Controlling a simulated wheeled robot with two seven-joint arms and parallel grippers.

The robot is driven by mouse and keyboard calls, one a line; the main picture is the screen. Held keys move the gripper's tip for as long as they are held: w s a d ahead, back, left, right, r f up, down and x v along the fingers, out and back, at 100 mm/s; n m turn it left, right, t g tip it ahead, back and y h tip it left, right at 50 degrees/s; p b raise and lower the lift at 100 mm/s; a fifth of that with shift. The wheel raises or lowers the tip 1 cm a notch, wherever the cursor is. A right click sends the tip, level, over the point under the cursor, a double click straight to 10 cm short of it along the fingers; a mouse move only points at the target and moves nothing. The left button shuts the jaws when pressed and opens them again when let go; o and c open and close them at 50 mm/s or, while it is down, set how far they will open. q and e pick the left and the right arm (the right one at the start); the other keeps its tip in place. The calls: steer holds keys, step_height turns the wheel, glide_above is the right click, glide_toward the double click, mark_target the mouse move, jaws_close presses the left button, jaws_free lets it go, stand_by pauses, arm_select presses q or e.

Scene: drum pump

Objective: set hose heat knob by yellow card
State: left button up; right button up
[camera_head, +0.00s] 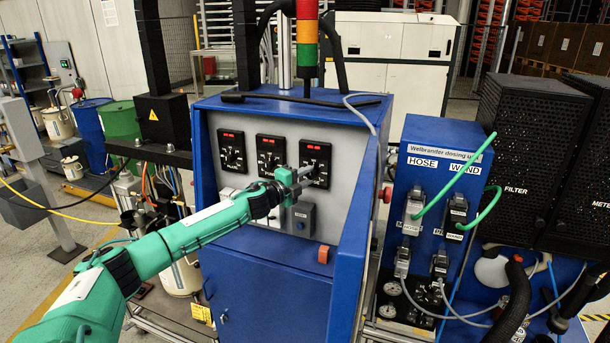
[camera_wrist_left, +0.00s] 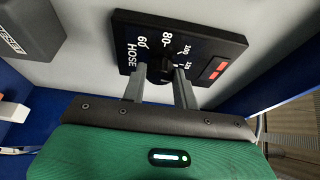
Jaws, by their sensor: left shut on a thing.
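The hose heat dial (camera_head: 316,160) is the rightmost of three black dials on the blue cabinet's grey panel. In the left wrist view its black plate (camera_wrist_left: 205,35) reads HOSE, with 60, 80, 100 and another number partly hidden. My left gripper (camera_head: 303,183) is at this dial, its two grey fingers (camera_wrist_left: 160,90) shut on the black knob (camera_wrist_left: 160,68), one on each side. The knob's pointer is hidden, so its setting cannot be read. A small yellow card (camera_head: 201,314) shows low at the cabinet's left; its text is too small to read. My right gripper is out of view.
Two other dials (camera_head: 231,151) (camera_head: 270,155) sit left of the hose dial. A grey box (camera_head: 301,219) juts from the panel below. The blue dosing unit (camera_head: 432,165) with green hoses stands to the right. A signal tower (camera_head: 307,35) rises above.

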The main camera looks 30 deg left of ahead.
arm_select(q)
steer(key=o, duration=1)
steer(key=shift+c, duration=0.2)
steer(key=shift+s, duration=0.1)
steer(key=s+a+b, duration=0.2)
steer(key=s+b, duration=0.6)
steer(key=s, duration=0.5)
steer(key=shift+s+b, duration=0.15)
steer(key=shift+b, duration=0.25)
